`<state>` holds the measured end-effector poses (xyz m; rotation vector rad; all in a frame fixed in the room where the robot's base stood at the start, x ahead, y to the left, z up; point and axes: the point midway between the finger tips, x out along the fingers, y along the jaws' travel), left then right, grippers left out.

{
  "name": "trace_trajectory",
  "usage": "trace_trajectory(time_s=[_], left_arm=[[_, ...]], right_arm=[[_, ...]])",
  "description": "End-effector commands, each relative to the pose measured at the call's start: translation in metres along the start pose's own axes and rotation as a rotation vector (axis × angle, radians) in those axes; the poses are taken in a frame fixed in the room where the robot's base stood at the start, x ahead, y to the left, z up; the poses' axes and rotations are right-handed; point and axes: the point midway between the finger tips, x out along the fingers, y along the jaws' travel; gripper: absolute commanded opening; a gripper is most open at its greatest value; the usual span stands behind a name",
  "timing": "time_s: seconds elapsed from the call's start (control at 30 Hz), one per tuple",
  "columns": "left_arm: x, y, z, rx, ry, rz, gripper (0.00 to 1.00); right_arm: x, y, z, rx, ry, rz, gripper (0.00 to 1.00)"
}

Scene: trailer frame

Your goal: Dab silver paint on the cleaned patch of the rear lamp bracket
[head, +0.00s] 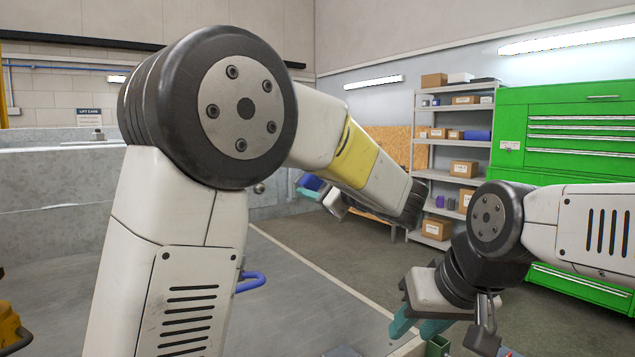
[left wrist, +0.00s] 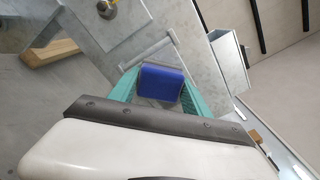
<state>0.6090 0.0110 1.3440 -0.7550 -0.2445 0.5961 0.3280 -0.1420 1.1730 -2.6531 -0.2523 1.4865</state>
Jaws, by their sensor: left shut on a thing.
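My left gripper (head: 309,189) is at the end of my big left arm, in front of a grey metal panel. It is shut on a blue block-like thing (left wrist: 161,83), which sits between the teal fingers in the left wrist view; it also shows small in the head view (head: 311,181). My right gripper (head: 419,327) hangs at the lower right with its teal fingers apart, nothing seen between them. The grey trailer body (head: 50,185) stands at the left. I cannot make out the lamp bracket, its cleaned patch or silver paint for certain.
A green tool cabinet (head: 566,130) and a grey shelf (head: 452,112) with several boxes stand at the back right. A blue curved handle (head: 251,282) shows beside my left arm. Open floor (head: 345,255) lies between.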

Motion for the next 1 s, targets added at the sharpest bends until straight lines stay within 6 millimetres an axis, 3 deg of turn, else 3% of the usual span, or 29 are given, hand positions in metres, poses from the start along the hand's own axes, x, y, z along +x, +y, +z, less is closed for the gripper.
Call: trace_trajectory(time_s=[0.6, 1.0], left_arm=[[-0.054, -0.001, 0.0, -0.001, 0.001, -0.001, 0.23], [-0.06, 0.0, 0.0, 0.0, 0.0, 0.0, 0.23]], right_arm=[[0.0, 0.0, 0.0, 0.0, 0.0, 0.0, 0.36], [0.0, 0.0, 0.0, 0.0, 0.0, 0.0, 0.36]])
